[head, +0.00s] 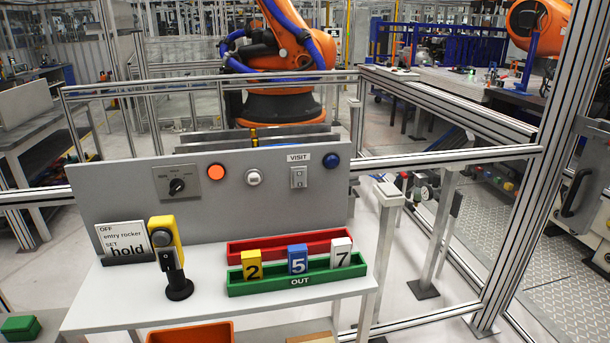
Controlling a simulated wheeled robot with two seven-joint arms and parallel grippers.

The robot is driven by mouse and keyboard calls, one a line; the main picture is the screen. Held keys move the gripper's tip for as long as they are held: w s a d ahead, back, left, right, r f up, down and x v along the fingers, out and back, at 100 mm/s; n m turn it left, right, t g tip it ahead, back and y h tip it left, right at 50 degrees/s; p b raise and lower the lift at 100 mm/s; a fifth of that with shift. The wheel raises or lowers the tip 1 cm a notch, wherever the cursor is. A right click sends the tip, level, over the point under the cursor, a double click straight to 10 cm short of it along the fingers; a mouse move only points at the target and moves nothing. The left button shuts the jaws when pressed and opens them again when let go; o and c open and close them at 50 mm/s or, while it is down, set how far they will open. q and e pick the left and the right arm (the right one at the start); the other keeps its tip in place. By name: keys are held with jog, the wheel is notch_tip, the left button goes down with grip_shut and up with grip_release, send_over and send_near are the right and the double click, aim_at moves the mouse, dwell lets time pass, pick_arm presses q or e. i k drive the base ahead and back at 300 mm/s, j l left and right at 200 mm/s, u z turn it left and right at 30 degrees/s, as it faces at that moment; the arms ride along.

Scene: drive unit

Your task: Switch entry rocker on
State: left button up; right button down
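A grey upright panel (120,189) stands at the back of a white table. A small grey switch plate (298,178) sits on its right part under a label reading VISIT (298,158); its rocker position is too small to tell. A white card (123,241) at the panel's lower left reads "OFF, entry rocker, SET, hold". No other label on the panel names the entry rocker, so I cannot tell for sure which control it is. Neither of my grippers is in view.
The panel also bears a black rotary knob (177,186), an orange button (216,171), a white button (253,177) and a blue button (331,161). A yellow device (166,240) on a black stand, a red tray (262,246) and a green tray (346,272) with numbered tags stand in front.

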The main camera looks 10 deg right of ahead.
aim_at(299, 180)
jog(key=l+u, duration=0.2)
jog(key=l, duration=0.55)
jog(key=l+u, duration=0.25)
jog(key=l, duration=0.45)
jog(key=k+l+u, duration=0.2)
jog(key=l, duration=0.5)
jog(key=i, duration=0.7)
jog(key=k, duration=0.65)
